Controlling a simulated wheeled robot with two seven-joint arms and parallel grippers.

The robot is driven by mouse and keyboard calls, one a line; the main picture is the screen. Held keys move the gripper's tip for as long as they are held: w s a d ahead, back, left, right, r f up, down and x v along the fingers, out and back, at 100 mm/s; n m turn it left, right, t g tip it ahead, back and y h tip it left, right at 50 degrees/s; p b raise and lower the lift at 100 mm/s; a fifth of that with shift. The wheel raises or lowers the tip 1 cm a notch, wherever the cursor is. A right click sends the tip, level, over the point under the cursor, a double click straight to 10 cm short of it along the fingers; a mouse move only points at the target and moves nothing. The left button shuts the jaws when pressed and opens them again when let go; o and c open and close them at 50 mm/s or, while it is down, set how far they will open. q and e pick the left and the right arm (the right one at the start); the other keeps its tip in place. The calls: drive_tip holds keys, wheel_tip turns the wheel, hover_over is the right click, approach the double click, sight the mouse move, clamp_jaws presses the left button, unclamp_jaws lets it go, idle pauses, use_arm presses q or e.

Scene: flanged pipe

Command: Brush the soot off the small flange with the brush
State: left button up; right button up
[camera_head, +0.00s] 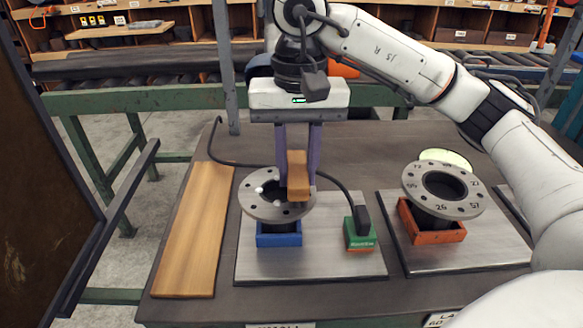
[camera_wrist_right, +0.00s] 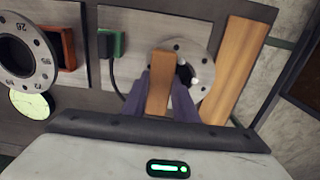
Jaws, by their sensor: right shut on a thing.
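My right gripper (camera_head: 298,182) points down with purple fingers shut on a brush, an orange-brown wooden block (camera_head: 298,166). The brush is over the right part of the left grey flange (camera_head: 262,210), which sits on a blue block (camera_head: 279,239); I cannot tell whether it touches. This flange looks slightly smaller than the other and has a few white spots on its left side; I cannot make out soot. In the right wrist view the brush (camera_wrist_right: 160,85) covers part of this flange (camera_wrist_right: 201,62); bristles are hidden. My left gripper is out of view.
A larger numbered flange (camera_head: 417,181) stands on an orange block (camera_head: 432,235) at right, a yellow-green disc (camera_head: 446,156) behind it. A green block (camera_head: 359,238) with a black cable is right of the left flange. A wooden board (camera_head: 194,230) lies at left.

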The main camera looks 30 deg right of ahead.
drive_tip(key=shift+s+d, duration=0.25)
drive_tip(key=shift+d, duration=0.2)
drive_tip(key=shift+w+a+f, duration=0.1)
drive_tip(key=shift+w+a, duration=0.2)
drive_tip(key=shift+a, duration=0.25)
drive_tip(key=shift+w+a, duration=0.3)
drive_tip(key=shift+a, duration=0.2)
drive_tip(key=shift+s+d, duration=0.35)
drive_tip(key=shift+d, duration=0.2)
drive_tip(key=shift+s+d, duration=0.3)
drive_tip(key=shift+d, duration=0.2)
wheel_tip(320, 180, up, 4)
drive_tip(key=p, duration=0.3)
drive_tip(key=shift+f, duration=0.25)
drive_tip(key=shift+r+p, duration=0.4)
drive_tip(key=shift+p, duration=0.05)
wheel_tip(320, 180, up, 3)
drive_tip(key=p, duration=0.2)
drive_tip(key=shift+p, duration=0.4)
drive_tip(key=shift+f, duration=0.1)
